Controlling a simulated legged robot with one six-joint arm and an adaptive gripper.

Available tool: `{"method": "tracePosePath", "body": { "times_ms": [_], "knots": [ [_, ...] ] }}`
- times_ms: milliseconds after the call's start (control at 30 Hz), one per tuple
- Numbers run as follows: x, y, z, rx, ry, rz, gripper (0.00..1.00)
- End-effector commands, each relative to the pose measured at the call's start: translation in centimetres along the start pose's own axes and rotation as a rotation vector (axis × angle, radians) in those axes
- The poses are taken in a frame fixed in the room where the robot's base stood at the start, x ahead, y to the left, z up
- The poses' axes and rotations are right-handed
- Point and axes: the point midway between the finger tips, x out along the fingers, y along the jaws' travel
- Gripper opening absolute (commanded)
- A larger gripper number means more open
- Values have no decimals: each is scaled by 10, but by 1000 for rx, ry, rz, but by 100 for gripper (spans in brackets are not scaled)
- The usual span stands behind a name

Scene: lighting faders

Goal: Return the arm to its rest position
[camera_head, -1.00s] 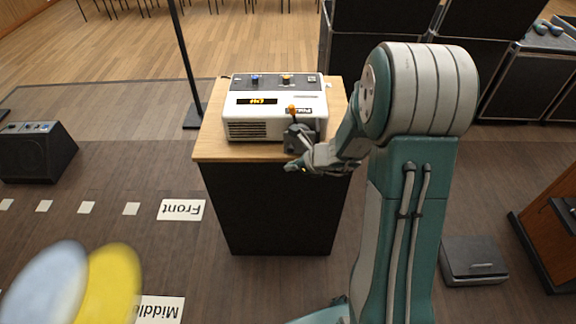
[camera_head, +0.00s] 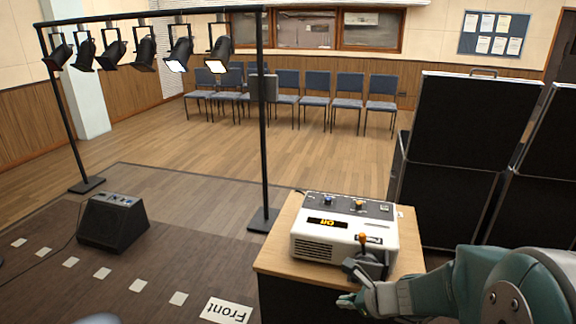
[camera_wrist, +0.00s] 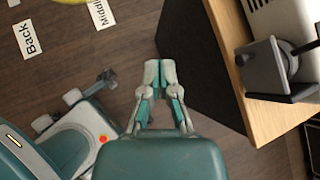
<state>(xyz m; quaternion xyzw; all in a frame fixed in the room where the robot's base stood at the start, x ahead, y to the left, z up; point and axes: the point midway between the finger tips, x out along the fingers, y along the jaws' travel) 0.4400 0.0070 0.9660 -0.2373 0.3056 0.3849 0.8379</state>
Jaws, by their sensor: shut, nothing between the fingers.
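My arm shows at the lower right of the head view, with my gripper (camera_head: 347,300) low beside the front edge of the wooden stand top. In the wrist view my gripper (camera_wrist: 160,75) has its two fingertips together with nothing between them. It hangs over the dark floor, left of the stand and apart from it. The white control box (camera_head: 345,232) sits on the stand, with a lit orange display and blue and orange knobs. An orange-topped lever (camera_head: 363,240) stands at its front right, close to the dark grey block (camera_head: 366,265).
The wooden stand top (camera_head: 278,262) has a dark body. A lighting frame (camera_head: 263,130) holds several lamps, some lit. A black speaker (camera_head: 112,222) and a "Front" floor label (camera_head: 227,311) lie left. Black cases (camera_head: 462,160) stand behind right. Open floor lies left of the stand.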

Motion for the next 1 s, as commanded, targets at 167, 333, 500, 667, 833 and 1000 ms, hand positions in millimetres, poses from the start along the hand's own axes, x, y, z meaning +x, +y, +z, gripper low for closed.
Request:
{"method": "tracePosePath", "body": {
  "times_ms": [167, 333, 500, 667, 833, 1000],
  "knots": [
    [-38, 39, 36, -505, 28, 81, 0],
    [-76, 73, 49, -974, 87, 158, 0],
    [-114, 99, 50, -1423, 182, 233, 0],
    [-152, 115, 43, -1816, 314, 309, 0],
    [-185, 121, 34, -2113, 458, 387, 0],
    [-198, 121, 30, -2215, 524, 425, 0]
  ]
}}
